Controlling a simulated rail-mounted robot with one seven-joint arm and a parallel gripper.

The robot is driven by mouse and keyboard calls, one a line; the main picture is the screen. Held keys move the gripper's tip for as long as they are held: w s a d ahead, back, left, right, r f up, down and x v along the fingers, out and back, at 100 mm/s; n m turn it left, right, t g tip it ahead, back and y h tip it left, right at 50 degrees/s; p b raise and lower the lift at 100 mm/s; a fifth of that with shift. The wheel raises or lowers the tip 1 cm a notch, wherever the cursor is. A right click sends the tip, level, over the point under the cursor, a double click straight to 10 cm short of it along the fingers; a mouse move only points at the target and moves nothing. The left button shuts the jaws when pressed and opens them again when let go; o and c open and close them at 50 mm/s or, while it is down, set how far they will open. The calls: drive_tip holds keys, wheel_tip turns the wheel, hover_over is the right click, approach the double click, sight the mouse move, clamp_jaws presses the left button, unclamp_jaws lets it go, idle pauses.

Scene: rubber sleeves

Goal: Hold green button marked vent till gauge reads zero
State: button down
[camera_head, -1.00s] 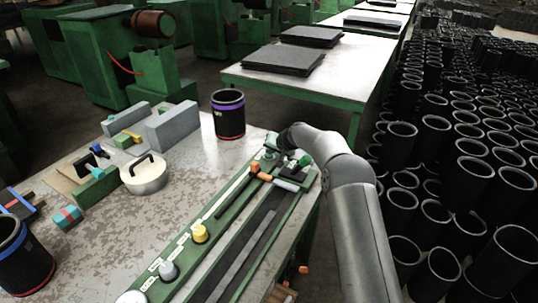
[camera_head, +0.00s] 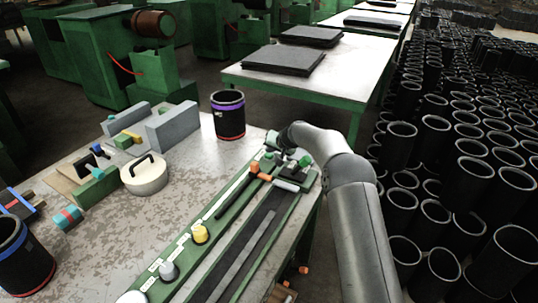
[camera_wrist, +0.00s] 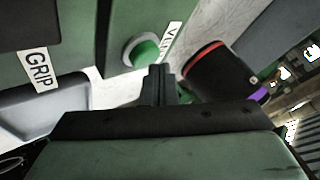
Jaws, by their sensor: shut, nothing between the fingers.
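The green button (camera_wrist: 146,52) sits in a pale ring on a green panel in the wrist view. A white label (camera_wrist: 172,38) beside it is partly cut off and starts with "V". My gripper (camera_wrist: 160,72) is shut and empty, its dark fingertips just below and right of the button in the picture. I cannot tell whether they touch it. In the head view my arm bends down over the far end of the green fixture (camera_head: 228,190), and the fingertips are hard to make out there. I cannot make out a gauge or its reading in either view.
A black sleeve with red and purple bands (camera_head: 229,115) stands behind the fixture; it also shows in the wrist view (camera_wrist: 220,75). A yellow knob (camera_head: 200,234) and a grey knob (camera_head: 168,271) line the fixture. A lidded pot (camera_head: 145,174) stands left.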

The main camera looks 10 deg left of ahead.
sight(271, 156)
drive_tip(key=shift+r, duration=0.4)
drive_tip(key=shift+r, duration=0.1)
drive_tip(key=shift+r+p, duration=1.1)
drive_tip(key=shift+r, duration=1.3)
